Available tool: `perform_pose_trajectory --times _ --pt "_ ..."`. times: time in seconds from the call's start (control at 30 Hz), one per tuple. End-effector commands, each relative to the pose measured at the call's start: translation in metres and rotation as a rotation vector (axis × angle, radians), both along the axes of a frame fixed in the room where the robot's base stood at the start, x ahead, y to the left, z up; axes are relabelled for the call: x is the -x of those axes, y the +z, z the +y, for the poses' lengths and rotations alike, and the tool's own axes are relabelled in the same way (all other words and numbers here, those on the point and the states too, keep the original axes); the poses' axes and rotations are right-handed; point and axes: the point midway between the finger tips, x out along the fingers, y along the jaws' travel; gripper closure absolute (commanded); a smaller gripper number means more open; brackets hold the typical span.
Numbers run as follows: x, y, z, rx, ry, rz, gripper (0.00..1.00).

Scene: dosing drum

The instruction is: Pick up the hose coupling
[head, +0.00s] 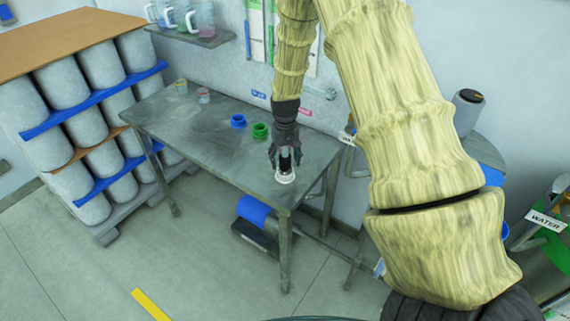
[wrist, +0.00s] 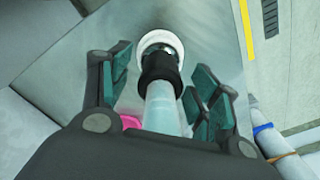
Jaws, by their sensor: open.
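The hose coupling, as I take it, stands near the right end of the grey table (head: 205,120). It has a white ring (head: 285,178) at its foot, which also shows in the wrist view (wrist: 160,40). A black collar (wrist: 161,68) and a pale tube (wrist: 161,105) rise from it towards the wrist camera. My gripper (head: 285,158) points down over it and is open. In the wrist view its fingers (wrist: 163,82) lie to either side of the collar and tube, with gaps visible. Whether either finger touches is unclear.
A green ring-shaped part (head: 260,131) and a blue one (head: 238,120) sit behind and left of my gripper. The wall is close behind. A rack of grey drums (head: 60,100) stands left.

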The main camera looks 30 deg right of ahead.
Motion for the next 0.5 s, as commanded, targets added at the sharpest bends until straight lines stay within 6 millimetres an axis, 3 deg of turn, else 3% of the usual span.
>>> perform_pose_trajectory --times 0.2,0.5 --pt "-0.0001 -0.0005 -0.0001 0.0 0.0 0.0 0.38" --pt "0.0 -0.0003 0.0 0.0 0.0 0.0 0.91"
